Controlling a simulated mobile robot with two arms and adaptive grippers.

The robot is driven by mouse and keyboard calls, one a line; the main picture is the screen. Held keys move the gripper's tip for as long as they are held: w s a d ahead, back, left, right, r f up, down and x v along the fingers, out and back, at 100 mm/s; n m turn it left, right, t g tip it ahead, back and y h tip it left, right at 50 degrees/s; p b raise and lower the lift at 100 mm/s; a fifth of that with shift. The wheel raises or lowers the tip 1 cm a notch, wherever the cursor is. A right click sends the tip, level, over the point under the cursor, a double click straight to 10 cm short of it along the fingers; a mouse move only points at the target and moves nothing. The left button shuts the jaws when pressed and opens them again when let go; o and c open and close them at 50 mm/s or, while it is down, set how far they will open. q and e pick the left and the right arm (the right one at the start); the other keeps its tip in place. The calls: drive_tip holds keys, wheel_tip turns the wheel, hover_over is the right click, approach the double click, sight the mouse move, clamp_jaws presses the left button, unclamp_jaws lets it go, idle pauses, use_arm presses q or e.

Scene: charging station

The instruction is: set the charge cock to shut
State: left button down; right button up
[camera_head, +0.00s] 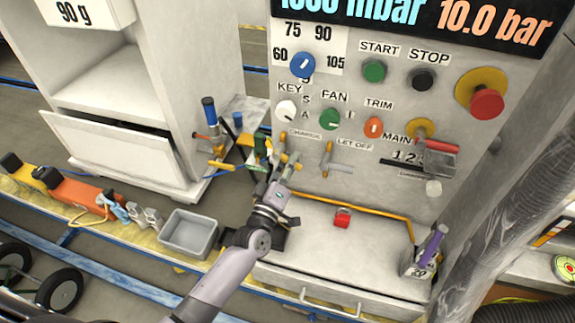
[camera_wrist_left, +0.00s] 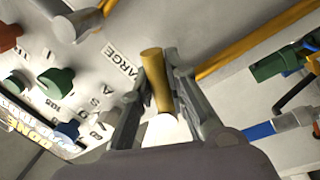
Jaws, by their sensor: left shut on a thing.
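The charge cock (camera_head: 283,139) is a small yellow lever low on the grey panel, beside the CHARGE label. My left gripper (camera_head: 281,163) reaches up to it from below. In the left wrist view the cock's yellow handle (camera_wrist_left: 155,78) stands between the two fingers of my left gripper (camera_wrist_left: 160,100), which is shut on it. The fingers and wrist hide the cock's base in the head view, so its exact angle is hard to tell. My right gripper is not in view.
The let-off cock (camera_head: 327,158) sits close to the right of the charge cock. Knobs FAN (camera_head: 333,119) and TRIM (camera_head: 373,127) are above. A yellow rail (camera_head: 350,208) edges the shelf below, which holds a red block (camera_head: 342,217). A grey bin (camera_head: 190,233) stands left.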

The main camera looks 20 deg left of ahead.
use_arm(q)
drive_tip(key=n, duration=0.2)
drive_tip(key=r+n+y, duration=0.1)
drive_tip(key=n, duration=0.1)
drive_tip(key=shift+d, duration=0.2)
drive_tip(key=shift+r+n+y, duration=0.2)
drive_tip(key=shift+n+y, duration=0.05)
drive_tip(key=shift+n, duration=0.5)
drive_tip(key=shift+r+n+y, duration=0.15)
drive_tip(key=shift+n+y, duration=0.1)
drive_tip(key=shift+n, duration=0.5)
drive_tip(key=c, duration=1.6)
unclamp_jaws()
drive_tip(key=shift+r, duration=0.1)
drive_tip(key=shift+o, duration=0.2)
drive_tip(key=s+f, duration=0.2)
drive_tip(key=s, duration=1)
drive_tip(key=shift+a+f, duration=0.15)
drive_tip(key=shift+w, duration=0.1)
